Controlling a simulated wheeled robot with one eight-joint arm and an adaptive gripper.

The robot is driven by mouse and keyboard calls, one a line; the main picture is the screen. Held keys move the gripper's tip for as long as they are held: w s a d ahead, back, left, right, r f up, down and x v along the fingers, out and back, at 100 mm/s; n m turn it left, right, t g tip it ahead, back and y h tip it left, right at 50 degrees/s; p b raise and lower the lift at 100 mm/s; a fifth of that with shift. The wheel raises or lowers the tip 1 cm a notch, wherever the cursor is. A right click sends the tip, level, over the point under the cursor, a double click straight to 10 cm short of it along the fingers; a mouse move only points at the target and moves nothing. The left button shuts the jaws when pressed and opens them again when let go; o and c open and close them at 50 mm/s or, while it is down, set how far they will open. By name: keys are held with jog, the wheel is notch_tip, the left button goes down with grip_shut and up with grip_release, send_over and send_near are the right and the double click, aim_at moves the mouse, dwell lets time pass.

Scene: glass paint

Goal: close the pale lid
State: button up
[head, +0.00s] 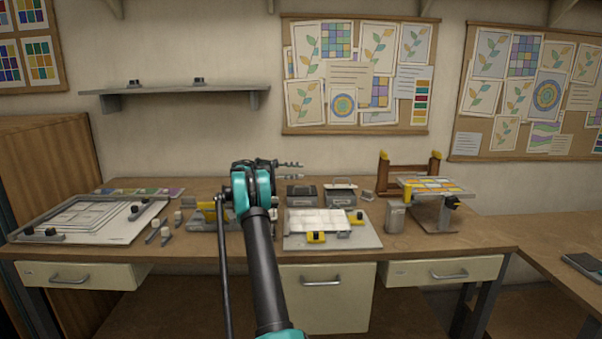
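A small dark box (341,197) stands toward the back of the bench, with a pale lid (341,184) at its top. The lid looks raised at the back, but it is too small to tell its exact angle. A second dark box (302,194) stands just left of it. My gripper (301,170) points right, with its two fingers apart and nothing between them. In the picture it is above the left box and to the left of the pale lid. My arm hides part of the bench below it.
A board with pale panes (330,240) lies in front of the boxes. A brown wooden rack (408,170) and a stand with a coloured panel (436,187) are at right. A framed board (90,218) lies at far left. A wall shelf (175,89) hangs behind.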

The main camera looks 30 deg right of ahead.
jog(key=shift+w+a, duration=0.25)
jog(key=shift+a, duration=0.15)
